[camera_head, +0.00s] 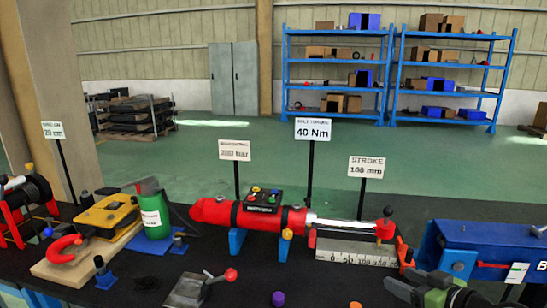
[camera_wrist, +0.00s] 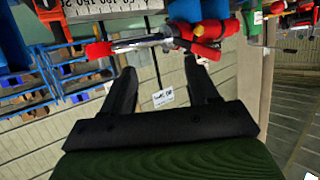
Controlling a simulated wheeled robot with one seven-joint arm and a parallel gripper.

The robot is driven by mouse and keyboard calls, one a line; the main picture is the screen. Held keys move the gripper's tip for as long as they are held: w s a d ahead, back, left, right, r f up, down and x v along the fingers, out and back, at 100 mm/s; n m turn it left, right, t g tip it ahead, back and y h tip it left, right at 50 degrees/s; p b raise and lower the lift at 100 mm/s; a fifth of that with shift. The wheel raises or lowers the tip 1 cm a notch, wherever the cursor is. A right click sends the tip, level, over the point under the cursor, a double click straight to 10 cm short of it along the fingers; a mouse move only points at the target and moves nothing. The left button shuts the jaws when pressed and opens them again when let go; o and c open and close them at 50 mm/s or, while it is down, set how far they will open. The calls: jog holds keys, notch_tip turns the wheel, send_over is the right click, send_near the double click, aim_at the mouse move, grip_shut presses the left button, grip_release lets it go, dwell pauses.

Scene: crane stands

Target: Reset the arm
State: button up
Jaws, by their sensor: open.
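My gripper (camera_wrist: 163,82) shows in the wrist view with its two black fingers spread apart and nothing between them. In the head view, a grey and green part of my arm (camera_head: 435,290) shows at the lower right, above the front of the dark bench (camera_head: 340,285). A red cylinder (camera_head: 215,211) with a silver rod (camera_head: 345,223) lies on blue supports at the middle of the bench. The wrist view is upside down and shows the rod (camera_wrist: 140,43) beyond the fingertips. I cannot tell the exact distance.
A white scale (camera_head: 350,252) lies below the rod. A blue machine (camera_head: 490,250) stands at right, close to my arm. A red-handled part (camera_head: 205,288), a green bottle (camera_head: 155,212) and a yellow unit (camera_head: 108,215) stand left. Sign posts (camera_head: 311,170) rise behind the cylinder.

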jog(key=s+a+g+h, duration=0.1)
jog(key=s+a+g, duration=0.2)
jog(key=a, duration=0.4)
jog(key=s+a+g, duration=0.3)
jog(key=a, duration=0.4)
jog(key=s+a+r+m+g+h, duration=0.1)
jog(key=s+m+h, duration=0.1)
jog(key=s, duration=0.7)
jog(key=s+a+m+h, duration=0.2)
jog(key=s, duration=0.7)
notch_tip(320, 180, up, 14)
jog(key=p, duration=1.3)
jog(key=shift+w+d+p, duration=0.25)
jog(key=shift+w+p, duration=0.05)
jog(key=shift+p, duration=0.1)
